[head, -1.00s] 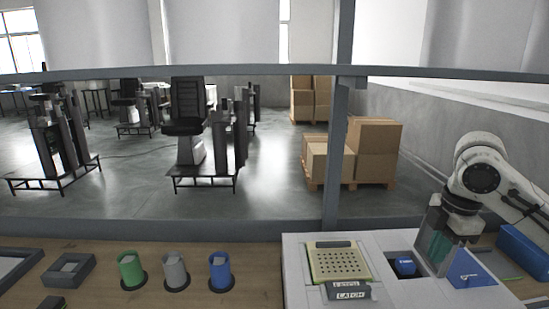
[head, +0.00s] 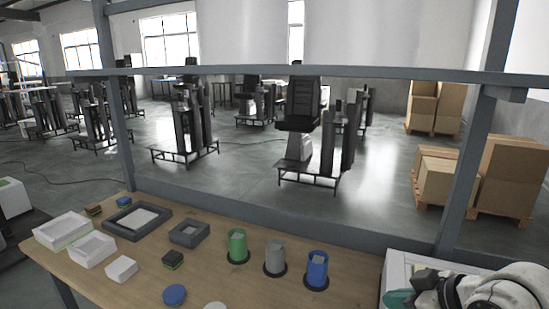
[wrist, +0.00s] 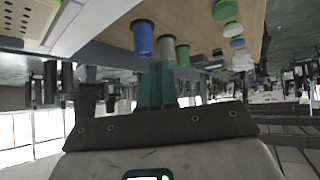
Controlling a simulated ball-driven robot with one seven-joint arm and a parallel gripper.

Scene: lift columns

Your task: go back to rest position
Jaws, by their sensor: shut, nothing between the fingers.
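My gripper (wrist: 156,84) shows in the wrist view with its two teal fingers together and nothing between them. In the head view my gripper (head: 400,299) is at the bottom right, its teal fingers pointing left, beside the white station (head: 398,268). My white arm covers much of that corner. The wrist view is upside down, with the table at the top. The gripper is clear of the table's objects there.
Green (head: 237,246), grey (head: 274,257) and blue (head: 317,269) cups stand on the wooden table (head: 205,275). Trays and small boxes are at its left. A grey frame post (head: 465,170) rises behind the station. Cartons (head: 510,175) stand beyond.

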